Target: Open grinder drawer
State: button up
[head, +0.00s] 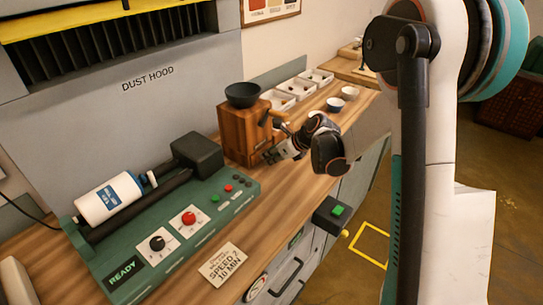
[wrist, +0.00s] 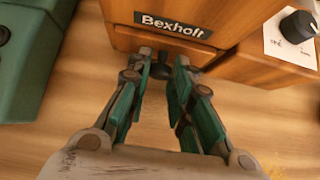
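The grinder (head: 238,138) is a brown wooden box with a dark bowl-shaped hopper (head: 242,94) on top, on the wooden table near the back. In the wrist view its front (wrist: 170,14) carries a "Bexholt" label (wrist: 172,24). A dark round knob (wrist: 161,67) sticks out low on the grinder's front, where the drawer seems shut. My gripper (head: 274,155) is at the grinder's lower front. In the wrist view my gripper (wrist: 164,66) has its green-padded fingers apart, one on each side of the knob; firm contact is not clear.
A green roller machine (head: 165,235) with a white jar (head: 110,198) stands left of the grinder. White trays (head: 298,88) and small bowls (head: 335,104) are behind it to the right. A "Speed 2, 10 min" card (head: 222,264) lies in front. Bare tabletop (wrist: 60,120) surrounds my fingers.

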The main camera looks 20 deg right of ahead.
grip_shut()
jog(key=s+d, duration=0.1)
jog(key=s, duration=0.1)
jog(key=s+d, duration=0.3)
jog(key=s, duration=0.1)
jog(key=shift+s+d, duration=0.1)
jog(key=shift+d, duration=0.15)
jog(key=o, duration=0.8)
grip_release()
jog(key=v, duration=1.2)
